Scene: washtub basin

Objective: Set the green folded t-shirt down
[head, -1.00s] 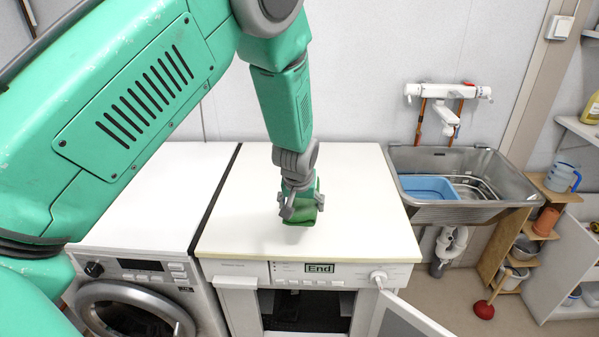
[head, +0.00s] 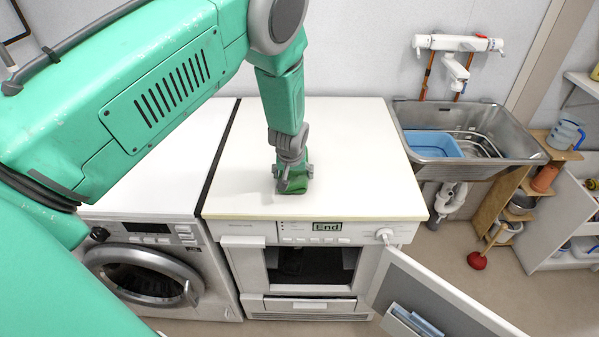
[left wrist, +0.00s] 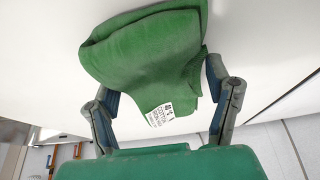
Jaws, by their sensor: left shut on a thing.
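The green folded t-shirt (left wrist: 148,62) shows large in the left wrist view, with a white label on it. My left gripper (left wrist: 165,105) is shut on the t-shirt, with a finger at each side of it. In the head view the left gripper (head: 293,175) is over the middle of the right machine's white top (head: 345,125), and a little of the t-shirt (head: 294,187) shows between the fingers. The t-shirt is close to the top; I cannot tell whether it touches. My right gripper is not in view.
The white top around the gripper is clear. A front-loading washer (head: 145,270) stands at the left. The right machine's door (head: 440,295) hangs open at the front. A metal sink (head: 480,160) with a blue basin (head: 432,145) is to the right. A red plunger (head: 477,261) stands on the floor.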

